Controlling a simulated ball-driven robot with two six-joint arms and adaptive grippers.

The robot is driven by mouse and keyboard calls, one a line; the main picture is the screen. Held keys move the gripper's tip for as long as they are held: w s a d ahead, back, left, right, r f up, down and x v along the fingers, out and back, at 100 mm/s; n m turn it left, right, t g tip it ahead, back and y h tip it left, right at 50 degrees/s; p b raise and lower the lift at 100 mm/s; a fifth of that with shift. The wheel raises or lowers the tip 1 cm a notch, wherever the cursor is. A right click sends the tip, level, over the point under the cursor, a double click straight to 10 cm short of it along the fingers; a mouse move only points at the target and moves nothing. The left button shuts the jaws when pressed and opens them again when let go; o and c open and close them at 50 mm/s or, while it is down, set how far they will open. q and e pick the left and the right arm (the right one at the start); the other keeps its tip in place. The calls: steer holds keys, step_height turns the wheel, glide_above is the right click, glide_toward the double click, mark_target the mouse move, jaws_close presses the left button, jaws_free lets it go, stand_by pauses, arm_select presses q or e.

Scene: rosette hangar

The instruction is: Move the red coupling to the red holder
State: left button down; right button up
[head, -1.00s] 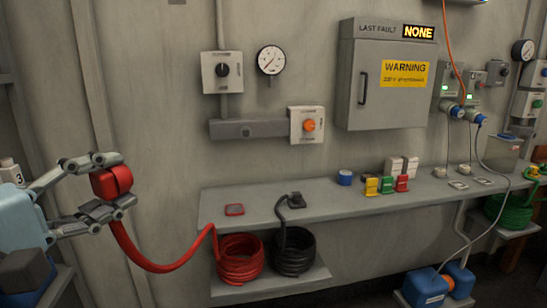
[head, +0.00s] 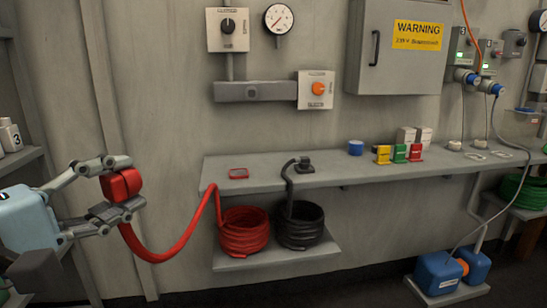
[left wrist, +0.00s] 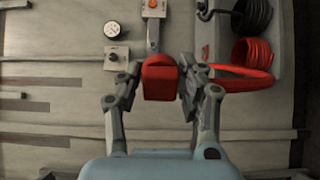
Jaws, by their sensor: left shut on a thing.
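My left gripper (head: 122,190) is shut on the red coupling (head: 113,185) at the left of the head view, held in the air left of the shelf. The coupling also shows between the fingers in the left wrist view (left wrist: 160,79). A red hose (head: 165,258) hangs from the coupling and runs to the red coil (head: 243,236). The red holder (head: 238,174) is a small flat red frame on the left end of the shelf; it looks empty. The gripper is left of it and apart from it. My right gripper is not in view.
A grey wall shelf (head: 330,172) runs to the right. A black coupling (head: 304,165) sits on it beside the red holder, with its black coil (head: 300,228) below. Yellow, green and red blocks (head: 400,154) and a blue cylinder (head: 356,147) stand farther right.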

arm_select(q)
steer(key=shift+d, duration=0.1)
steer(key=d+r+m+g+h, duration=0.3)
steer(key=d+m+g+h, duration=0.1)
steer(key=d, duration=0.3)
steer(key=d+r+m+g+h, duration=0.4)
steer(key=d+g, duration=0.1)
steer(key=d, duration=0.2)
steer(key=w+d+f+m+g+h, duration=0.1)
steer(key=w+d+f+m+g, duration=0.3)
steer(key=g, duration=0.3)
steer(key=shift+f+m, duration=0.3)
steer(key=shift+f, duration=0.2)
steer(key=s+a+r+n+t+y, duration=0.3)
steer(key=s+a+r+n+t, duration=0.3)
steer(key=a+r+n+t, duration=0.2)
step_height(320, 180, up, 2)
steer(key=t, duration=0.3)
steer(key=shift+a+r+t+y, duration=0.2)
steer(key=shift+t+y, duration=0.1)
steer(key=shift+y, duration=0.1)
